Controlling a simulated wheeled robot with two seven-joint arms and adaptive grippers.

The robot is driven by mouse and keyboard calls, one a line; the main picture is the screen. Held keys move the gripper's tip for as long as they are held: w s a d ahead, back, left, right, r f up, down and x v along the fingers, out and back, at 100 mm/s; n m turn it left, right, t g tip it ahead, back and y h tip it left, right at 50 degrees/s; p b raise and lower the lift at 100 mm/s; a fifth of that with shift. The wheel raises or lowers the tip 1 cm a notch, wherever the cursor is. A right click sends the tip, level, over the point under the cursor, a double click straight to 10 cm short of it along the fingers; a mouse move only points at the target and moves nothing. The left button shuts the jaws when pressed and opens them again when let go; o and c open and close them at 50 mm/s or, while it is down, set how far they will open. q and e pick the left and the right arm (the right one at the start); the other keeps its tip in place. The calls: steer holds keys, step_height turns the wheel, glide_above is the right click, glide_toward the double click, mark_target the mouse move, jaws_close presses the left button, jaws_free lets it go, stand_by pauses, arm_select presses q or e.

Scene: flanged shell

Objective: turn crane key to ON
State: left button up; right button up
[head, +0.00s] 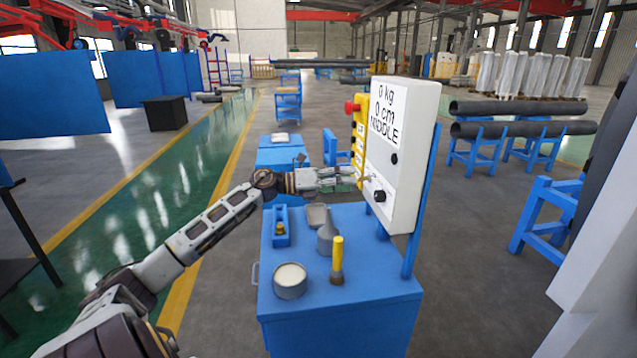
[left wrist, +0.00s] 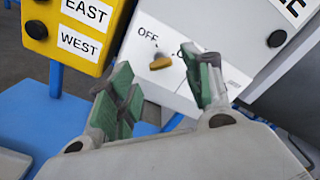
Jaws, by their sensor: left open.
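The white control box (head: 402,150) stands on a blue post beside the blue table and reads "0 kg 0 cm MIDDLE". In the left wrist view, a small brass-coloured key (left wrist: 160,63) sits on a white panel (left wrist: 170,22) of the box, beside the word OFF. The label on the key's other side is mostly hidden by a finger. My left gripper (head: 352,179) is at the box's left side. In the left wrist view its green-padded fingers (left wrist: 156,76) are open, one on each side of the key in the picture. Contact cannot be told. My right gripper is not in view.
A yellow pendant (head: 357,140) with a red button is close behind the gripper; EAST and WEST labels show on yellow in the wrist view. The blue table (head: 345,290) below holds a can (head: 290,280), a yellow-handled brush (head: 337,262) and a grey bottle (head: 327,238).

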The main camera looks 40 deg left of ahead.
arm_select(q)
steer(key=v, duration=0.7)
stand_by(0.5)
steer(key=shift+s+a, duration=0.1)
stand_by(0.5)
